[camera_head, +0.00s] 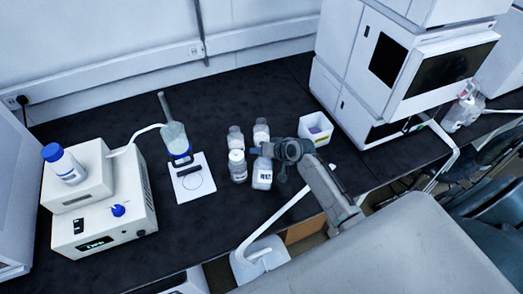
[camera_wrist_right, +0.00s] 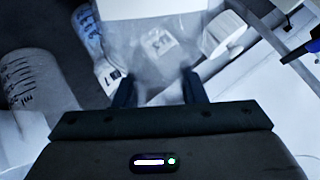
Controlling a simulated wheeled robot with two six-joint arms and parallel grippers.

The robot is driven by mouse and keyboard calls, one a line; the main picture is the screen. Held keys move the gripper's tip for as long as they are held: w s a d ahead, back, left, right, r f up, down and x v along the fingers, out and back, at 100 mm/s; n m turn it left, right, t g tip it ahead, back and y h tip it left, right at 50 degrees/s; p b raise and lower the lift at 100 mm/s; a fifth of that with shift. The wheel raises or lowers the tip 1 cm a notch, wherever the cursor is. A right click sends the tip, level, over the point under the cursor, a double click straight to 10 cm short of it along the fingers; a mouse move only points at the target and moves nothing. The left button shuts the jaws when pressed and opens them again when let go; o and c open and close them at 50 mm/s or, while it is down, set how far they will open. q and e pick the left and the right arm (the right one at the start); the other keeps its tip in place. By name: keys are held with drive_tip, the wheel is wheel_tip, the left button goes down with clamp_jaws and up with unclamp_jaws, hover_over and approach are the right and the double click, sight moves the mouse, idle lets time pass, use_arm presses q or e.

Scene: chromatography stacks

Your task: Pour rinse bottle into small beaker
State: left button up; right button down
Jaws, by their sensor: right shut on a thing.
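Several white-capped clear bottles stand in a cluster on the dark bench, with a front right labelled bottle (camera_head: 262,176) nearest my right gripper (camera_head: 260,152). In the right wrist view, the gripper (camera_wrist_right: 160,92) is shut on a clear bottle (camera_wrist_right: 165,72) with a small label between its two dark fingers. The head view suggests it is the front right bottle, but the arm partly covers it. A graduated clear vessel (camera_wrist_right: 32,80) shows at the left of the wrist view. I cannot tell which vessel is the small beaker. My left gripper is not in view.
A clear vessel (camera_head: 175,138) hangs on a stand over a white plate (camera_head: 193,180). A white pump box (camera_head: 105,215) carries a blue-capped bottle (camera_head: 66,168) at left. An open white box (camera_head: 317,128) and a tall instrument (camera_head: 400,70) stand to the right.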

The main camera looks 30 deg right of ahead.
drive_tip(key=shift+r, duration=0.1)
drive_tip(key=shift+w+r+p, duration=0.1)
drive_tip(key=shift+p, duration=0.35)
drive_tip(key=shift+g, duration=0.4)
drive_tip(key=shift+m+p, duration=0.3)
drive_tip(key=shift+p, duration=0.15)
drive_tip(key=shift+f+g+y, duration=0.25)
drive_tip(key=shift+g+y, duration=0.15)
drive_tip(key=shift+p, duration=0.3)
